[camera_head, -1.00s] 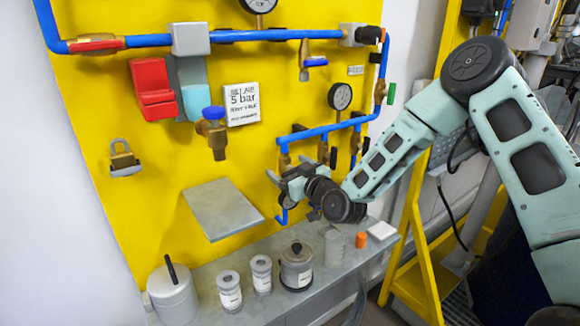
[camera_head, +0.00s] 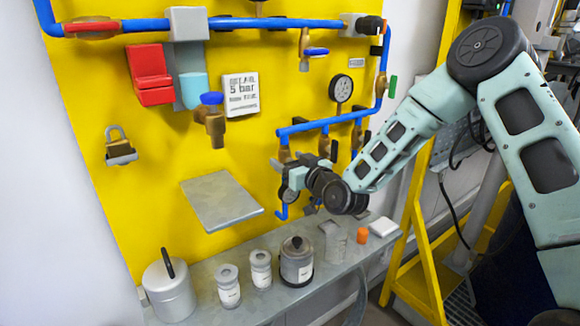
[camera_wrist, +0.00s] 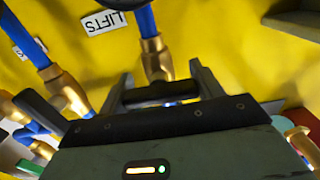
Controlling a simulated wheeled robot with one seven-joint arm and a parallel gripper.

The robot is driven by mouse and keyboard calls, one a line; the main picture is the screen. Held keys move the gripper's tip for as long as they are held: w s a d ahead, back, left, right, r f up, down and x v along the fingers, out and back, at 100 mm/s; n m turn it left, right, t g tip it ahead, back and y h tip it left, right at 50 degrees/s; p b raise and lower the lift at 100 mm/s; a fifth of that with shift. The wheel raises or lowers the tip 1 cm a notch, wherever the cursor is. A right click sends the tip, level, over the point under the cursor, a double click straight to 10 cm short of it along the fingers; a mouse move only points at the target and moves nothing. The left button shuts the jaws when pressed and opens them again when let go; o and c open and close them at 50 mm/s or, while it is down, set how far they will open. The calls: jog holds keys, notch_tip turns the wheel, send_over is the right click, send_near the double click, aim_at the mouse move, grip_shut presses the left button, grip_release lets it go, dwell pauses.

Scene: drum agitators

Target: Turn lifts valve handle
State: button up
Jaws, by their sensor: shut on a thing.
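In the wrist view, the LIFTS label (camera_wrist: 117,20) is on the yellow panel beside a blue pipe that enters a brass valve (camera_wrist: 156,62). A black handle (camera_wrist: 150,95) lies crosswise below the brass body. My gripper (camera_wrist: 160,72) is shut on this handle, with one finger at each side of it. In the head view, my gripper (camera_head: 298,170) is at the lower pipe branch of the panel. My wrist hides most of the handle there, so its angle is hard to read.
Neighbouring brass valves (camera_wrist: 68,92) stand close to my gripper's left in the wrist view. A round gauge (camera_head: 341,88) is above the branch. A grey shelf (camera_head: 222,200) projects from the panel. Below, a ledge holds a dark-lidded pot (camera_head: 297,262), canisters and an orange cap (camera_head: 362,236).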

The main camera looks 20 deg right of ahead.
jog(key=o, duration=1)
jog(key=shift+s+d, duration=0.15)
jog(key=shift+s, duration=0.15)
jog(key=p+v, duration=0.9)
jog(key=v, duration=0.7)
jog(key=shift+s+r+p, duration=0.1)
jog(key=shift+s+p, duration=0.2)
jog(key=shift+s, duration=0.05)
